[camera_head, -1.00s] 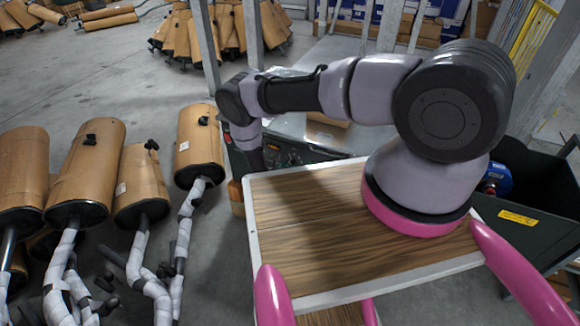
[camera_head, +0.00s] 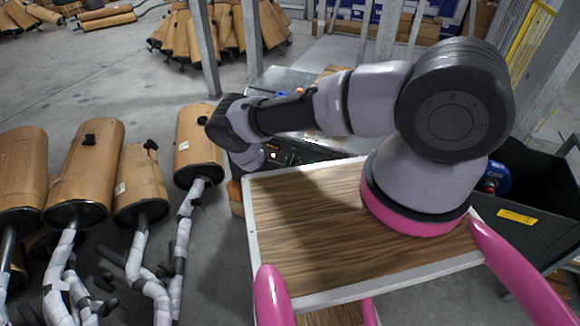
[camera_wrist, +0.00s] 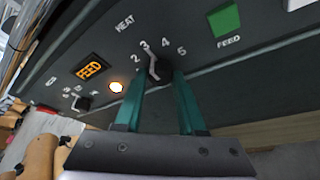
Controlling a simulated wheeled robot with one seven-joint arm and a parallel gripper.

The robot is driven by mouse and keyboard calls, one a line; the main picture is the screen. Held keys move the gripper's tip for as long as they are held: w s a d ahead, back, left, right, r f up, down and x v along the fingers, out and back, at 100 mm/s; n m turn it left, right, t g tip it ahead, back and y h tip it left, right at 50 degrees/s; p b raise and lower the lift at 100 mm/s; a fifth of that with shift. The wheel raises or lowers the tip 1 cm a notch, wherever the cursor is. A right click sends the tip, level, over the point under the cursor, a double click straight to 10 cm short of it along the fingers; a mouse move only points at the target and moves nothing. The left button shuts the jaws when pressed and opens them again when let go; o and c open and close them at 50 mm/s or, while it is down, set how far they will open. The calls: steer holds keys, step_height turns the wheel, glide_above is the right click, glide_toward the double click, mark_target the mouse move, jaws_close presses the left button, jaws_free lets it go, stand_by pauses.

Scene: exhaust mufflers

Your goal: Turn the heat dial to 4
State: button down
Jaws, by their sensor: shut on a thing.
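The heat dial (camera_wrist: 158,70) is a small dark knob on a dark panel in the wrist view, under the white word HEAT, with numbers around its upper side. A pale pointer line shows on it near the 3 and 4; its exact setting is hard to tell. My gripper (camera_wrist: 157,78) has its two teal fingers on either side of the dial, shut on it. In the head view the control panel (camera_head: 290,153) is partly covered by my arm, and the dial and fingertips cannot be made out.
A green FEED button (camera_wrist: 224,19) is right of the dial. A lit round lamp (camera_wrist: 116,87), an orange display (camera_wrist: 89,67) and another small knob (camera_wrist: 82,103) are to its left. Wrapped mufflers (camera_head: 85,170) stand on the floor at left.

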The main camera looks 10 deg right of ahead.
steer(key=m, duration=0.1)
steer(key=m+t+y, duration=0.1)
steer(key=m, duration=0.1)
steer(key=shift+s+d+f+t, duration=0.1)
steer(key=shift+d+f+t, duration=0.05)
steer(key=shift+t, duration=0.15)
steer(key=shift+f+m+t, duration=0.1)
steer(key=shift+m+t, duration=0.5)
steer(key=shift+m, duration=1)
steer(key=c, duration=0.5)
jaws_free()
